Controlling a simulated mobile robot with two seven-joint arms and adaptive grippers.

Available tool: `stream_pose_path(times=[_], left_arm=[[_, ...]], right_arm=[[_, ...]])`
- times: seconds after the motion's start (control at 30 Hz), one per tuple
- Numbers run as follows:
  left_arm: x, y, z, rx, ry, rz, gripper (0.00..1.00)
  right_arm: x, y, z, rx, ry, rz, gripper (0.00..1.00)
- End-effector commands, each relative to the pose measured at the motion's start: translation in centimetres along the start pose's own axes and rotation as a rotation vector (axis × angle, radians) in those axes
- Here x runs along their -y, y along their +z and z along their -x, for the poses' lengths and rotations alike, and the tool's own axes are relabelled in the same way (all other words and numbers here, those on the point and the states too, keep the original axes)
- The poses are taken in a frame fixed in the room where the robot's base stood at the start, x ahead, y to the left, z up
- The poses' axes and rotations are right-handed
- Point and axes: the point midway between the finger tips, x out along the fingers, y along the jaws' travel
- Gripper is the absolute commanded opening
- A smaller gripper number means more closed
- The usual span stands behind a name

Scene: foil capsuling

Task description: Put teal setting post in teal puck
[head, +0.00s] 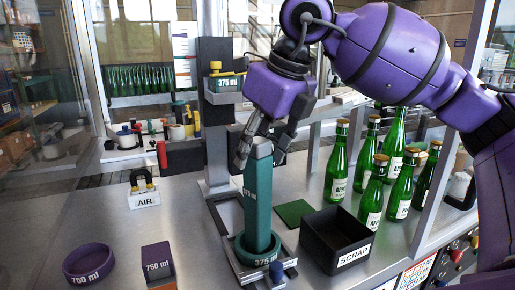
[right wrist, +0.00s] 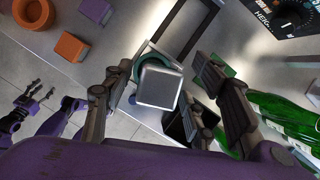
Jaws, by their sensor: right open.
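The teal setting post (head: 258,200), a tall square block marked 375 ml, stands upright with its lower end inside the ring of the teal puck (head: 264,262). The puck sits on a metal fixture plate. My right gripper (head: 262,143) is open at the top of the post, its fingers on either side of it and apart from it. In the right wrist view the post's pale square top (right wrist: 158,82) shows between the fingers and hides part of the puck (right wrist: 142,68). My left gripper (right wrist: 35,92) shows open and empty at the left of the right wrist view.
A purple ring (head: 88,263) and purple block (head: 158,263) lie at front left. A black scrap bin (head: 337,240) stands right of the fixture, with several green bottles (head: 372,196) behind. The table between is clear.

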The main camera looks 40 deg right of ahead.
Motion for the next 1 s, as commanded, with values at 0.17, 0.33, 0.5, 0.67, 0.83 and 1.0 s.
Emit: stream_pose_path(times=[0.17, 0.33, 0.5, 0.67, 0.83, 1.0], left_arm=[[0.0, -0.4, 0.2, -0.004, -0.001, 0.002, 0.55], [0.1, -0.9, 0.6, -0.010, -0.001, 0.003, 0.55], [0.1, -1.5, 1.1, -0.015, -0.002, 0.007, 0.55], [0.2, -1.9, 1.5, -0.018, -0.003, 0.010, 0.55], [0.1, -2.2, 1.7, -0.024, -0.003, 0.012, 0.55], [0.1, -2.2, 1.8, -0.023, -0.002, 0.012, 0.55]], right_arm=[[0.0, 0.2, 1.2, 0.003, 0.000, 0.000, 0.52], [-0.1, 0.3, 4.7, 0.007, 0.000, 0.001, 0.52], [-0.1, 0.3, 8.6, 0.008, 0.001, 0.002, 0.52], [-0.1, 0.3, 11.1, 0.005, 0.001, 0.001, 0.52], [-0.1, 0.2, 12.2, 0.001, 0.001, 0.001, 0.52], [0.0, 0.1, 12.3, -0.002, 0.000, 0.000, 0.52]])
